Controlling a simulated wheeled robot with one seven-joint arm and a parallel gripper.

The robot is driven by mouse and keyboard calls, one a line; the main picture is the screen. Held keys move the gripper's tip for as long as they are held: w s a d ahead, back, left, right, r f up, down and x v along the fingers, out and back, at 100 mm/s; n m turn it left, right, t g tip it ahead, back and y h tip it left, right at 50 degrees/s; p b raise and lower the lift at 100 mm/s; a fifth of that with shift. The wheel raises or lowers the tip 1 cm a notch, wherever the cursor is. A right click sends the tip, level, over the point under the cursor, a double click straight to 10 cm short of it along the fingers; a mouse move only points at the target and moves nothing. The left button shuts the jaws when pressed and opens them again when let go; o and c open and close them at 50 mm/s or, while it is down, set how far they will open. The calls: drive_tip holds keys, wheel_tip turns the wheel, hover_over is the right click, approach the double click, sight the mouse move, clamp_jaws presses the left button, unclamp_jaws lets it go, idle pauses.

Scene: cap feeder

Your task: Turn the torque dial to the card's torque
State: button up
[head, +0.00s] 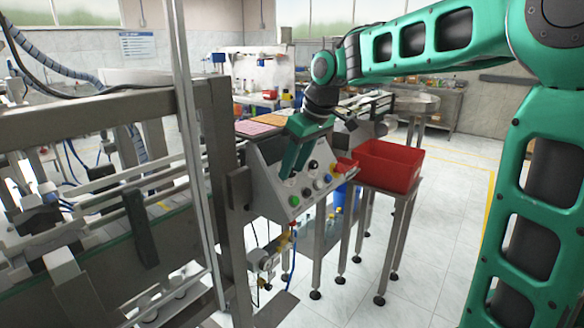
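The slanted grey control panel (268,198) stands at the middle of the head view. It carries a green button (294,201), a black knob (313,165), and several other small round controls. I cannot read any dial marks, so I cannot tell which control is the torque dial or where it points. My green gripper (294,168) reaches down in front of the panel's upper left part, with its fingertips close to the panel face. It hides part of that face. I cannot tell whether it touches a control or how far apart its fingers are. No readable torque card shows.
A red bin (388,166) on a metal stand is right of the panel, with a smaller red tray (345,165) between. The conveyor frame (120,120) and a vertical post (186,100) fill the left. The tiled floor at right is clear.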

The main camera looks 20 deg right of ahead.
drive_tip(key=shift+f, duration=0.1)
drive_tip(key=shift+c, duration=0.6)
clamp_jaws()
drive_tip(key=shift+n, duration=0.3)
drive_tip(key=n, duration=0.1)
drive_tip(key=n+t+h, duration=0.2)
drive_tip(key=shift+s+a+n, duration=0.2)
drive_tip(key=shift+a+n, duration=0.05)
drive_tip(key=shift+n, duration=0.05)
drive_tip(key=n+t, duration=0.1)
drive_tip(key=n+t+h, duration=0.1)
drive_tip(key=n, duration=0.1)
drive_tip(key=n+t, duration=0.1)
drive_tip(key=shift+s+f+n+h, duration=0.25)
drive_tip(key=shift+n+h, duration=0.05)
drive_tip(key=shift+n, duration=0.1)
